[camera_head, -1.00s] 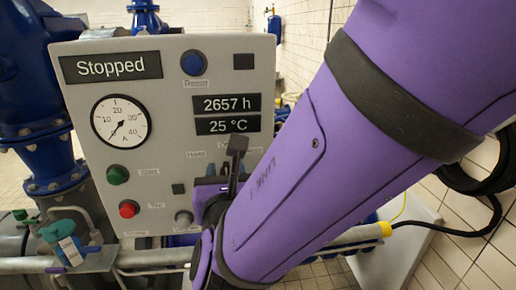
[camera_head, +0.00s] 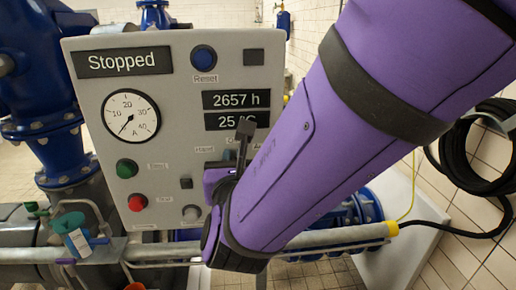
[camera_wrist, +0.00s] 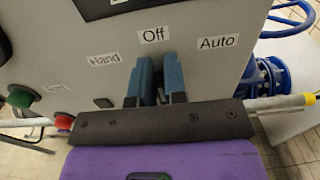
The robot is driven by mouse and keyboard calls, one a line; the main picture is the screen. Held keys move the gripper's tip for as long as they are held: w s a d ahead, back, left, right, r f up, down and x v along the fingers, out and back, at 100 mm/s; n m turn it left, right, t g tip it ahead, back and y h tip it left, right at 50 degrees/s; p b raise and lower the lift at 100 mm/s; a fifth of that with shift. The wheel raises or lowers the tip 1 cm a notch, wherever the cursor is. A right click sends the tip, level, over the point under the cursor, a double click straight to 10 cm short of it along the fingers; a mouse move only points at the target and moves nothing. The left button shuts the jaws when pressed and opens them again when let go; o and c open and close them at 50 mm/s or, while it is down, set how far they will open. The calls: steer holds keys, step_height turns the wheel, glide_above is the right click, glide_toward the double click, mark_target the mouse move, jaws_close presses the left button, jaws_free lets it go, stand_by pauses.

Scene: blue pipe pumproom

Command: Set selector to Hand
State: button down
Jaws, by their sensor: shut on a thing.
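The selector's labels show in the wrist view: Hand (camera_wrist: 104,59) at the left, Off (camera_wrist: 153,35) at the top middle and Auto (camera_wrist: 217,42) at the right. My gripper (camera_wrist: 160,76) has its two blue fingers just below Off, shut on the selector knob, which is mostly hidden between them. Which way the knob points cannot be seen clearly. In the head view the grey control panel (camera_head: 85,115) faces me, and my purple arm covers its lower right part, with the selector hidden behind it. The display (camera_head: 122,62) reads "Stopped".
The panel also carries a blue Reset button (camera_head: 204,58), a round gauge (camera_head: 131,115), a green button (camera_head: 127,168) and a red button (camera_head: 137,202). A horizontal pipe (camera_head: 330,236) runs below the panel. Coiled black hose (camera_head: 455,150) hangs at the right.

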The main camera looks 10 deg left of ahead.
steer(key=shift+f+n, duration=0.1)
steer(key=shift+n, duration=0.2)
steer(key=shift+s+a+f+n, duration=0.15)
steer(key=shift+a+n, duration=0.15)
steer(key=shift+n, duration=1)
steer(key=shift+a+f+n, duration=0.2)
steer(key=shift+a+n, duration=0.05)
steer(key=shift+n, duration=1.05)
steer(key=shift+s+a+f+n, duration=0.15)
steer(key=shift+a+n, duration=0.15)
steer(key=shift+n, duration=1)
steer(key=c, duration=1.2)
jaws_free()
steer(key=shift+w, duration=0.1)
steer(key=shift+o, duration=0.2)
steer(key=shift+r, duration=0.1)
